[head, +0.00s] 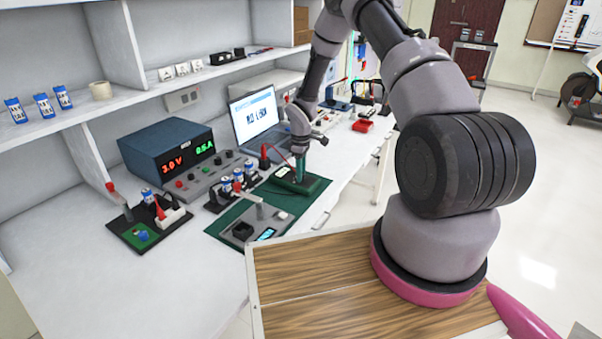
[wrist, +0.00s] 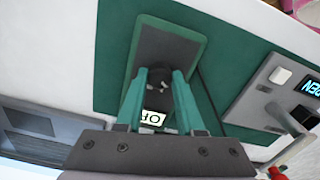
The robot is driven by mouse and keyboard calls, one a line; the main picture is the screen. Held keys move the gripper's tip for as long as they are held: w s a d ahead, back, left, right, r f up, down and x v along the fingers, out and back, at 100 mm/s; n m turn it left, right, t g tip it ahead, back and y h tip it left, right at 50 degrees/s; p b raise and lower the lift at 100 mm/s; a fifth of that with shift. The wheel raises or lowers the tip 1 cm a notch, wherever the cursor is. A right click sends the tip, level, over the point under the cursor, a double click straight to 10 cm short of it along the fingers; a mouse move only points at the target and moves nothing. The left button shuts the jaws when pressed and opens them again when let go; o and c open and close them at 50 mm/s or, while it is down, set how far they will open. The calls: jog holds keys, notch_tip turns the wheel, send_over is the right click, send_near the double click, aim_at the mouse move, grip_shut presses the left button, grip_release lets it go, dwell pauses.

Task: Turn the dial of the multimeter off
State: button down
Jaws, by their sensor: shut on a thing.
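The multimeter (wrist: 172,46) lies on a green mat (wrist: 228,62), with a dark face and a green rim in the wrist view. It also shows in the head view as a green box (head: 313,185) under my gripper. My gripper (wrist: 162,84) points down at its face, with its teal fingers on either side of the small dark dial (wrist: 156,76). The fingers are shut on the dial and cover part of it. The dial's exact pointing is hard to tell.
A grey switch unit with a lit display (head: 265,234) stands near the mat's front edge. A power supply (head: 165,150) reading 3.0 V and 0.5 A, a laptop (head: 257,118) and a board with cells (head: 148,215) stand around it. A shelf runs above the bench.

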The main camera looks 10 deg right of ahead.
jog(key=shift+n, duration=1)
jog(key=c, duration=0.5)
grip_release()
notch_tip(320, 180, up, 11)
jog(key=shift+f, duration=0.1)
